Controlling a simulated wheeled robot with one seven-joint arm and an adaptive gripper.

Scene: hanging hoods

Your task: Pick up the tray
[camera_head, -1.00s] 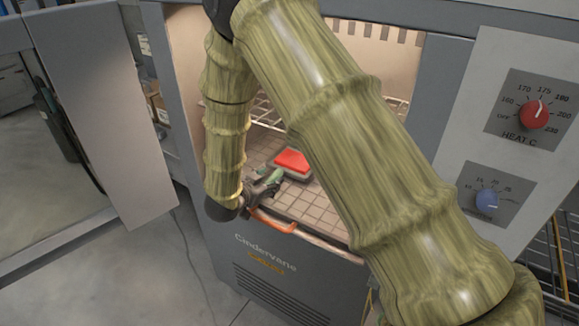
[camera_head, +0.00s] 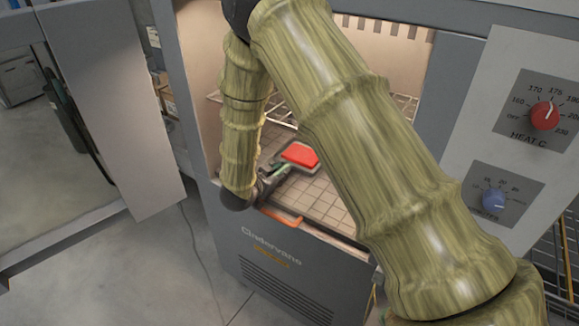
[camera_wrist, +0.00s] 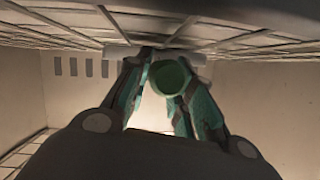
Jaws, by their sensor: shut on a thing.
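The tray (camera_head: 305,169) is a small grey tray with a raised rim and a red block (camera_head: 300,153) on it. It is inside the open oven-like cabinet, over the tiled deck near its front edge. My gripper (camera_head: 279,171) is at the tray's near left side, with its green fingers shut on it. In the wrist view, the teal fingers (camera_wrist: 168,75) close around a green, round-ended part, with a pale bar just beyond. The arm partly covers the cabinet opening. I cannot tell whether the tray is clear of the deck.
An orange handle (camera_head: 281,216) sits on the cabinet's front edge below my gripper. A wire rack (camera_head: 402,108) is inside at the back. The open door (camera_head: 110,120) stands to the left. The control panel with a red knob (camera_head: 545,115) and blue knob (camera_head: 494,200) is right.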

